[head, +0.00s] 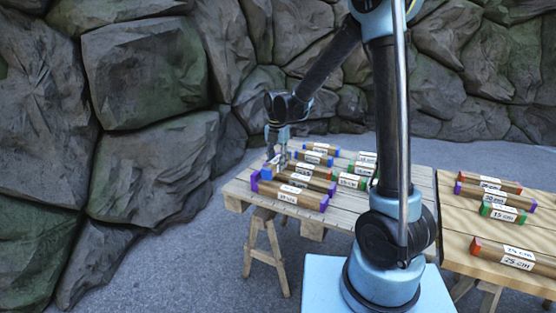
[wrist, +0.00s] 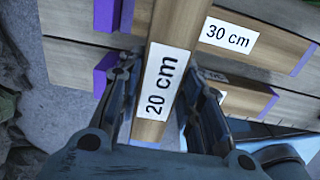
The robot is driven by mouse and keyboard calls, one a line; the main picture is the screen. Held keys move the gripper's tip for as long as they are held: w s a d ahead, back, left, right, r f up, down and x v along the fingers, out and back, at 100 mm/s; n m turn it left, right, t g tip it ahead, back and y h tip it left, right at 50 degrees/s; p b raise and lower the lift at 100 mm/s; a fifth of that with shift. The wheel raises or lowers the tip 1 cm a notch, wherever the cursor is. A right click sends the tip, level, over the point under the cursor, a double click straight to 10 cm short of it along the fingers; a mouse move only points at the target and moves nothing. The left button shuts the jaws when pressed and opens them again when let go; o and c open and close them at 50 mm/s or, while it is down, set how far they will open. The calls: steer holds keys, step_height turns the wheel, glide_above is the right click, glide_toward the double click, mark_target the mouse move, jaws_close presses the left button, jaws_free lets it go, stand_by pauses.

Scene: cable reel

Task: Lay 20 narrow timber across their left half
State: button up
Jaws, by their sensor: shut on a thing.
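My gripper (head: 277,157) is shut on a narrow timber labelled 20 cm (wrist: 162,75), its label facing the wrist camera. It is over the left end of the near work table. In the wrist view the held timber lies crosswise over two purple-ended timbers, the farther labelled 30 cm (wrist: 262,44) and the nearer (wrist: 240,98) with its label partly covered. It crosses toward their left ends. In the head view the front purple-ended timber (head: 312,202) lies at the table's near edge. I cannot tell whether the held timber touches those below.
More labelled timbers with blue and green ends, such as a green-ended one (head: 349,180), lie farther back on the table (head: 420,178). A second table (head: 452,222) at the right holds several timbers. A rock wall (head: 150,75) stands behind and left.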

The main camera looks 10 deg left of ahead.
steer(key=shift+f, duration=1.7)
steer(key=shift+f, duration=0.35)
steer(key=o, duration=1.2)
